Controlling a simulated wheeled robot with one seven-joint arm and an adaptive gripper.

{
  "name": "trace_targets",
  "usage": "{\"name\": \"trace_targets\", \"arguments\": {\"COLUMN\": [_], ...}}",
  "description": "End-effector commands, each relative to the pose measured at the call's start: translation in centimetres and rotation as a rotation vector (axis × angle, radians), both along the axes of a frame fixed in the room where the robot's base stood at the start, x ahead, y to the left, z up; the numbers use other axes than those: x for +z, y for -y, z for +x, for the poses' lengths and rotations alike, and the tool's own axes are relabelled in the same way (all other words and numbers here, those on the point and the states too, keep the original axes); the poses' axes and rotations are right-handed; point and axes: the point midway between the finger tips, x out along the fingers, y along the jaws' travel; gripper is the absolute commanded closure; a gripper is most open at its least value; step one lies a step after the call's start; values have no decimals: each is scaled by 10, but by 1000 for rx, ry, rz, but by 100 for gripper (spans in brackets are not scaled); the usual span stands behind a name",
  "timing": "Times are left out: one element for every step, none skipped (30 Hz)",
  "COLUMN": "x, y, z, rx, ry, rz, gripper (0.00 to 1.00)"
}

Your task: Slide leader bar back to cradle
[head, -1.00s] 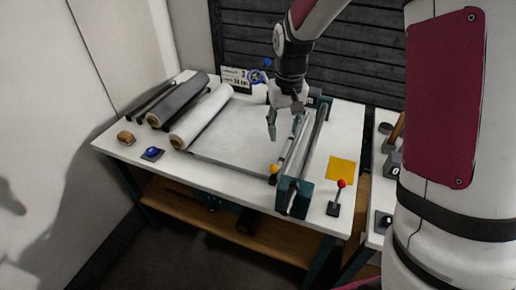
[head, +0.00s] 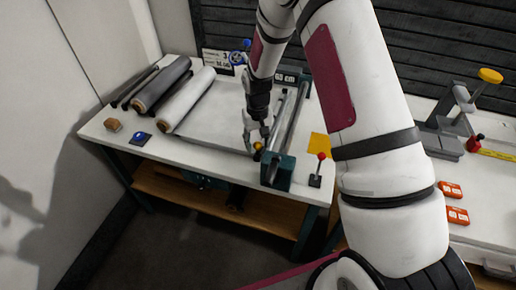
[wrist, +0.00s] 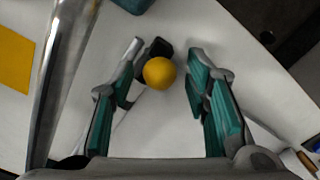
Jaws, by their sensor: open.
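The yellow ball knob (head: 257,146) sits at the near end of a thin bar, beside the teal-ended roller unit (head: 277,172). In the wrist view the yellow knob (wrist: 159,72) has a black mount, and a thin pale bar (wrist: 134,49) runs beside it, partly behind the left finger. My gripper (head: 256,137) is open and low over the table at the knob. In the wrist view the knob lies between the spread teal fingers, with a visible gap on each side. I cannot tell which part is the cradle; my arm hides some of the unit.
The shiny roller (wrist: 55,75) runs close left of my fingers in the wrist view. A red-knobbed lever (head: 318,168) and yellow square (head: 320,145) lie right. Grey sheet covers the middle.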

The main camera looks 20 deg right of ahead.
Motion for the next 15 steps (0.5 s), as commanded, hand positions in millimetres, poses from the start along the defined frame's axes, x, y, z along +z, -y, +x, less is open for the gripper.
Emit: {"name": "trace_targets", "arguments": {"x": [-8,-12,-17,-20,-22,-25,-27,-29,-30,-31,-31,-32,-32,-32,-32], "y": [0,0,0,0,0,0,0,0,0,0,0,0,0,0,0], "z": [-1,-1,-1,-1,-1,0,0,0,0,0,0,0,0,0,0], "rx": [0,0,0,0,0,0,0,0,0,0,0,0,0,0,0], "ry": [-2,-2,-2,-2,-1,-1,-1,-1,0,0,0,1,1,1,1], "rz": [0,0,0,0,0,0,0,0,0,0,0,0,0,0,0], "gripper": [57,57,57,57,57,57,57,57,57,57,57,57,57,57,57]}}
